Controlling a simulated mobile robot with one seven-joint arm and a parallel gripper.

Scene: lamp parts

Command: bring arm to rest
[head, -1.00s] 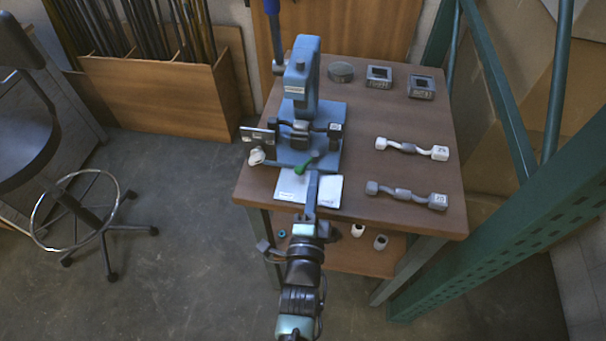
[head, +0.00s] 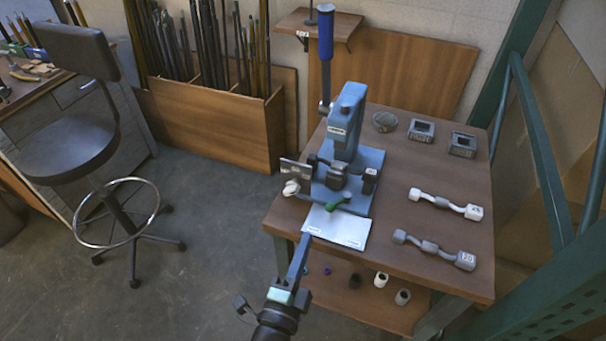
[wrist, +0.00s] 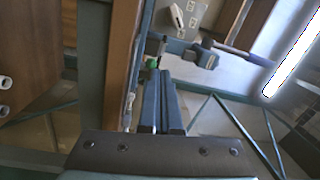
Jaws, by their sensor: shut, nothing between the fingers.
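My gripper (head: 301,250) is at the front left edge of the wooden table (head: 400,270). Its fingers are shut and empty, and they point toward the blue press. In the wrist view my gripper (wrist: 163,80) shows its two blue fingers side by side. The blue press (head: 346,125), with its blue-handled lever (head: 325,35), stands on the table beyond the fingertips. A green-handled part (head: 338,203) lies at the front of its base. A white sheet (head: 340,228) lies in front of the press, close to the fingers; I cannot tell the exact gap.
Two curved lamp arms, one white-ended (head: 446,203) and one grey (head: 434,250), lie on the table's right. A round dish (head: 385,122) and two square parts (head: 422,131) (head: 462,144) sit behind. Small cylinders (head: 382,280) stand on the lower shelf. A stool (head: 85,150) stands left. A green frame (head: 540,165) borders the right.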

